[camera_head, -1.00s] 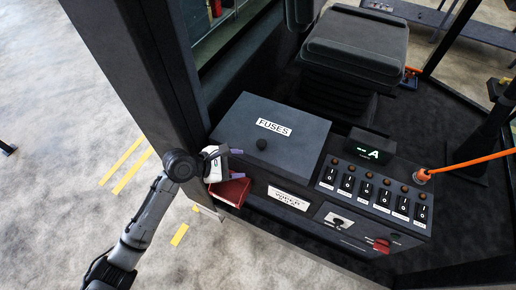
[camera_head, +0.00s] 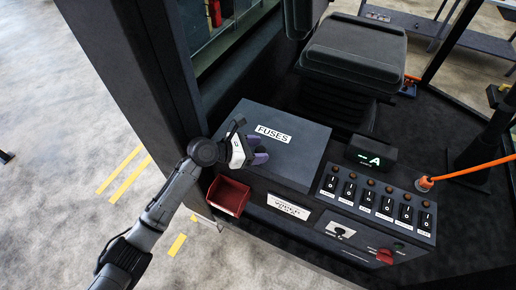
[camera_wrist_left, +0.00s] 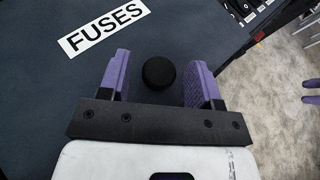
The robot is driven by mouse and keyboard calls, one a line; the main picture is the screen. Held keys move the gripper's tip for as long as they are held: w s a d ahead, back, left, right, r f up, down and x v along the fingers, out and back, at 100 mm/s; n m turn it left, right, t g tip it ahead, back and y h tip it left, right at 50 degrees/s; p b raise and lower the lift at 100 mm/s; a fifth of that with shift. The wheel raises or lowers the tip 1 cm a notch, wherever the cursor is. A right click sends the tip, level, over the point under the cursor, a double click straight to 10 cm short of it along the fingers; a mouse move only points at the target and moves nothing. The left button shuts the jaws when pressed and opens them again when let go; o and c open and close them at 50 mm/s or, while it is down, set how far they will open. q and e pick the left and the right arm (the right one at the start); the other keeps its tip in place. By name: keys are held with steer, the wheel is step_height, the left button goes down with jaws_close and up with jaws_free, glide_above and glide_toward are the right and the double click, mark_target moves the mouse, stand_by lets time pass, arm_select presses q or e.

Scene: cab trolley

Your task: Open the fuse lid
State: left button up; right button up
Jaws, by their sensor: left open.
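The fuse lid (camera_head: 295,143) is a dark flat panel with a white FUSES label (camera_head: 273,134), lying closed on the console. Its round black knob (camera_wrist_left: 158,73) shows in the left wrist view but is hidden behind my gripper in the head view. My left gripper (camera_head: 260,152) is open over the front part of the lid. In the left wrist view its purple fingers (camera_wrist_left: 160,72) stand apart on either side of the knob, with gaps visible. Two purple finger-like pieces at that view's right edge look like my right gripper (camera_wrist_left: 312,91), cut off by the frame.
A red open bin (camera_head: 228,196) hangs on the console front below my gripper. Rocker switches (camera_head: 376,196) and a lit display (camera_head: 372,155) are to the right of the lid. A seat (camera_head: 350,60) stands behind it, and a dark pillar (camera_head: 140,70) rises at the left.

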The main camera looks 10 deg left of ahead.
arm_select(q)
steer(key=shift+d+f, duration=0.1)
steer(key=shift+d, duration=0.05)
jaws_close()
stand_by(0.5)
